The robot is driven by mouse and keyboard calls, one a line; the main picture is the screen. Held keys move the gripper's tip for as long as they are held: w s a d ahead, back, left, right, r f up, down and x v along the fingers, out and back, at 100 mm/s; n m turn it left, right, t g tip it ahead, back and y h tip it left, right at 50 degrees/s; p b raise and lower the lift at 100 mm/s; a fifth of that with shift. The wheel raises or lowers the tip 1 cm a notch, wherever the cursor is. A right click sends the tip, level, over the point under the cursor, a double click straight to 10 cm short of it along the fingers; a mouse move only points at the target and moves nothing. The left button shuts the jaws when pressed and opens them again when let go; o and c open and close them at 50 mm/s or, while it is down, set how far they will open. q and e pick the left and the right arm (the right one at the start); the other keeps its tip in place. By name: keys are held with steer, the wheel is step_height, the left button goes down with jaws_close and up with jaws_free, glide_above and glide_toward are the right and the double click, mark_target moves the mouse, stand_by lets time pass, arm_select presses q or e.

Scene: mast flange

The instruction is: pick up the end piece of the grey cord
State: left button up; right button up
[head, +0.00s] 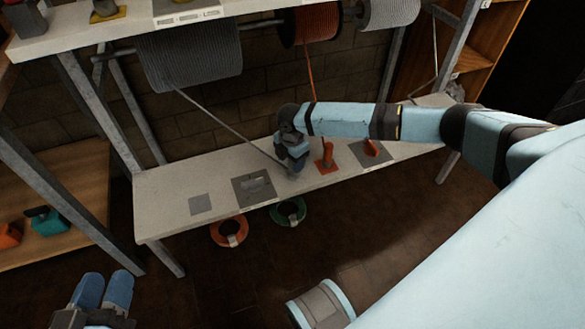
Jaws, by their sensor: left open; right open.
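The grey cord (222,124) runs slantwise down from a large grey spool (190,58) at the upper left to the white bench (160,190). Its lower end reaches my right gripper (294,168), which points down at the bench top. The end piece of the cord is mostly hidden by that gripper, and I cannot tell whether the fingers touch it. The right gripper is open. My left gripper (103,291) is open and empty at the bottom left, in front of the bench and far from the cord.
An orange cord (311,82) hangs from an orange spool (312,24) to an orange piece (327,154) just right of my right gripper. A dark grey mat (240,195) lies left of it. Orange (229,231) and green (288,211) rings are below the bench's front edge.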

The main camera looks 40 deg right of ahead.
steer(key=shift+f, duration=0.65)
steer(key=c, duration=1)
steer(key=shift+r, duration=0.1)
jaws_close()
steer(key=shift+r, duration=0.1)
